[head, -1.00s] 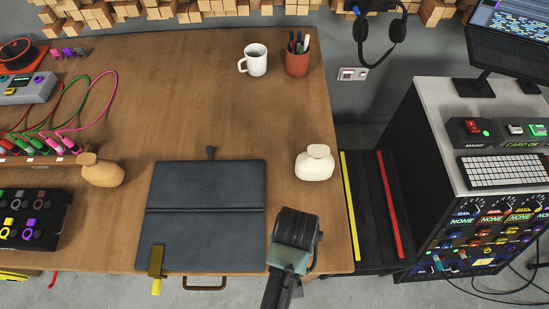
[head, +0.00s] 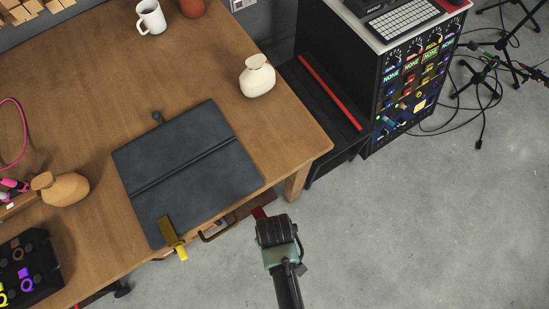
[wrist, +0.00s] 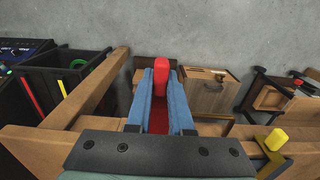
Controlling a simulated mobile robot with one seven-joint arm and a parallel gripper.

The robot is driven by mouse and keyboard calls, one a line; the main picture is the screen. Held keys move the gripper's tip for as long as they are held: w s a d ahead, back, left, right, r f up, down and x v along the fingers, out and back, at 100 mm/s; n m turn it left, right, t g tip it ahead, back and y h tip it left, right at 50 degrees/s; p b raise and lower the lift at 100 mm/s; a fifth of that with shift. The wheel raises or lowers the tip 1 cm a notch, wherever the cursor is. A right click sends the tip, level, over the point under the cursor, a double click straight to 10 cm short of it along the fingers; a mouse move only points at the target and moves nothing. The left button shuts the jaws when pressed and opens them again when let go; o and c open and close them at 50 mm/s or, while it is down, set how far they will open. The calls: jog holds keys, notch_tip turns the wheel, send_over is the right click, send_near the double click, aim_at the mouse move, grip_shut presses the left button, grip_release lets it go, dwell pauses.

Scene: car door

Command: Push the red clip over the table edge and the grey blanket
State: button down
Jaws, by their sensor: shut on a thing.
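My gripper (head: 274,232) is just off the table's front edge, right of the drawer handle. In the wrist view its two blue fingers are shut on the red clip (wrist: 162,75). A small part of the red clip (head: 259,213) shows past the gripper in the head view; the rest is hidden. The grey blanket (head: 190,150) lies flat on the wooden table (head: 75,110), its front side near the front edge. The red clip is apart from the blanket, beyond its front right corner. A yellow clip (head: 171,235) sits over the blanket's front left corner at the edge.
A cream vase (head: 257,78) stands near the table's right side, and a tan vase (head: 62,189) left of the blanket. A black bin (head: 325,100) and a rack unit (head: 385,75) stand to the right. The floor in front is clear.

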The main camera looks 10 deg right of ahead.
aim_at(257, 212)
jog(key=shift+w+a+b, duration=0.45)
jog(key=shift+w+b, duration=0.4)
jog(key=shift+w, duration=0.45)
jog(key=shift+w+a+b, duration=0.45)
jog(key=shift+w+b, duration=0.35)
jog(key=shift+w, duration=0.5)
jog(key=shift+w+a+b, duration=0.45)
jog(key=shift+w+b, duration=0.4)
jog(key=shift+w, duration=0.45)
jog(key=shift+w+a, duration=0.2)
jog(key=shift+w, duration=0.4)
jog(key=shift+w+a, duration=0.15)
jog(key=shift+w, duration=0.4)
jog(key=c, duration=0.7)
grip_release()
jog(key=shift+c, duration=0.2)
jog(key=shift+r, duration=0.1)
